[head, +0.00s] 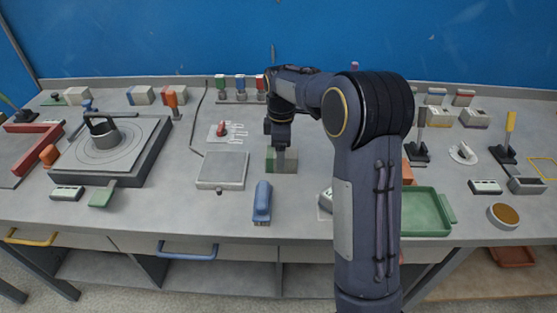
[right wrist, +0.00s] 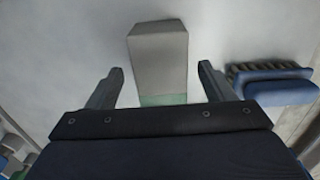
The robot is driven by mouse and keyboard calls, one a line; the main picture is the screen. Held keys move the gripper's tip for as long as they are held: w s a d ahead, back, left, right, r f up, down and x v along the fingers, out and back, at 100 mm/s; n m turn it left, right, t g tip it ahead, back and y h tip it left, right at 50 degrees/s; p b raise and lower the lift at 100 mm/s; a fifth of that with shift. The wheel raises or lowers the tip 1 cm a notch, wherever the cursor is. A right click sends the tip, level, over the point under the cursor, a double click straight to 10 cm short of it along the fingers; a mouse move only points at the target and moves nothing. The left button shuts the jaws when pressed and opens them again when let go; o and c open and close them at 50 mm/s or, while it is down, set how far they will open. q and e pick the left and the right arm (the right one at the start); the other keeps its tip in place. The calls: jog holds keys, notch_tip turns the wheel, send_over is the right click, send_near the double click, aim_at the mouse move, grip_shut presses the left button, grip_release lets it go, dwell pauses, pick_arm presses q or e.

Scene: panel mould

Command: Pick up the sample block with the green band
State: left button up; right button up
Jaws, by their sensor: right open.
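The sample block with the green band (head: 273,165) stands on the bench near the middle, partly hidden behind my right gripper (head: 281,152). In the right wrist view the block (right wrist: 158,58) is a grey box with a pale green band (right wrist: 163,100) at its end nearest the gripper. My right gripper (right wrist: 160,68) is open, with one finger on each side of the block and a visible gap to both sides. The block's green end lies partly behind the gripper body. I cannot tell how high the fingers are above the bench. My left gripper is not in view.
A blue-handled brush (head: 262,201) lies in front of the block and shows beside the right finger in the wrist view (right wrist: 272,84). A grey square plate (head: 222,170) is to the left. A green tray (head: 428,210) is right, partly behind my arm.

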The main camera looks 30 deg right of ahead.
notch_tip(320, 180, down, 4)
jog(key=shift+r, duration=0.25)
jog(key=c, duration=1.3)
jog(key=shift+o, duration=0.2)
jog(key=shift+r, duration=0.1)
